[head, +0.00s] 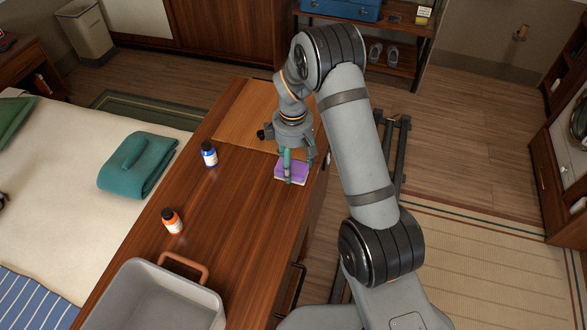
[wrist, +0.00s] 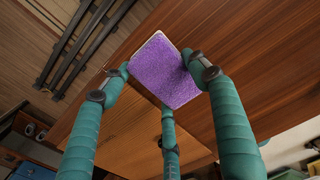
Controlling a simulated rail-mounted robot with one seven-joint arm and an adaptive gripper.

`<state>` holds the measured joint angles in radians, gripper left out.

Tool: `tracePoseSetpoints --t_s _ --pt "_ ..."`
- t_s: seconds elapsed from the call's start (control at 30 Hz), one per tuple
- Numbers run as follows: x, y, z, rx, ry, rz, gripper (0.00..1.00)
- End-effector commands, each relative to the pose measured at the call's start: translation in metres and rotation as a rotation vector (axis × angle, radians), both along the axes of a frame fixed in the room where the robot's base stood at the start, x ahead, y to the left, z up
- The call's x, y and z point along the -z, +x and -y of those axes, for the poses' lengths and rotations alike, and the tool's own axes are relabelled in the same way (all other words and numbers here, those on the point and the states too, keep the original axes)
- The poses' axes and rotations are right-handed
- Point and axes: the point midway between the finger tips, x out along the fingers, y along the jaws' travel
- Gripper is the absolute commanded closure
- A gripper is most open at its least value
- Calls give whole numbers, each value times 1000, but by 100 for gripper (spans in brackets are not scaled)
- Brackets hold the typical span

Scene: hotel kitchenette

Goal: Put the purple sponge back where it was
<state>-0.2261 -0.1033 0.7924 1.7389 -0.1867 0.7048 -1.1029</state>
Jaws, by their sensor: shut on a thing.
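The purple sponge (head: 296,171), with a pale underside layer, is at the right edge of the wooden counter (head: 215,237), near a lighter wooden board or panel (head: 237,122). My gripper (head: 291,163) points down over it, its teal fingers shut around the sponge. In the wrist view the purple face of the sponge (wrist: 163,72) lies between the fingertips of my gripper (wrist: 160,78), with a third finger below. I cannot tell whether the sponge touches the counter or hangs just above it.
A blue bottle (head: 209,154) and an orange bottle (head: 172,221) stand on the counter to the left. A grey bin (head: 150,298) with a brown handle is at the near end. The counter between them and the sponge is clear. A bed (head: 60,200) lies left.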

Motion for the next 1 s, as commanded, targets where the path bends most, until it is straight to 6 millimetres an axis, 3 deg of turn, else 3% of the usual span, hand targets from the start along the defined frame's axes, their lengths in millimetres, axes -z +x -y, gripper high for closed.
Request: tracePoseSetpoints --t_s 0.2,0.63,0.67,1.0 --pt "29 -1 1 1 -1 -4 69" --pt "38 -1 1 1 -1 -1 69" --pt "37 -1 1 1 -1 -1 39" --pt "36 -1 1 1 0 -2 21"
